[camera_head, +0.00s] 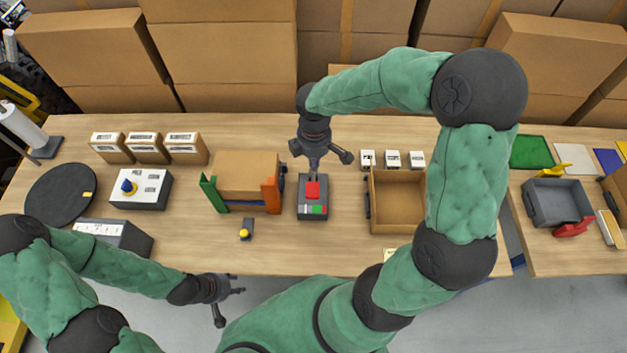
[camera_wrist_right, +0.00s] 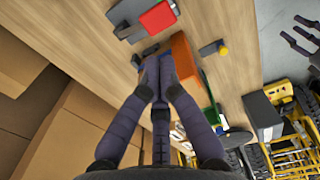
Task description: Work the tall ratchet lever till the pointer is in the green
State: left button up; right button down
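The ratchet device is a small dark grey box (camera_head: 313,211) in the middle of the table, with a red block (camera_head: 313,190) on top and a red and green strip at its front. I cannot make out the pointer or a separate tall lever. In the right wrist view the red block (camera_wrist_right: 158,18) is at the top, apart from the fingers. My right gripper (camera_head: 314,166) is just behind the red block, fingers downward; in its wrist view (camera_wrist_right: 156,70) the fingertips come together with nothing seen between them. My left gripper (camera_head: 232,304) is open and empty off the front edge.
A cardboard box between green and orange panels (camera_head: 272,196) stands close left of the device. A small yellow-knobbed part (camera_head: 245,233) lies front left. An open brown tray (camera_head: 398,226) is to the right, with small white-labelled boxes behind. Table in front of the device is clear.

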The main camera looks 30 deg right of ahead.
aim_at(314, 191)
jog(key=shift+f, duration=0.15)
pick_arm(q)
jog(key=shift+f+b, duration=0.6)
jog(key=shift+b, duration=0.05)
pick_arm(e)
notch_tip(314, 191, down, 14)
jog(key=shift+r, duration=0.15)
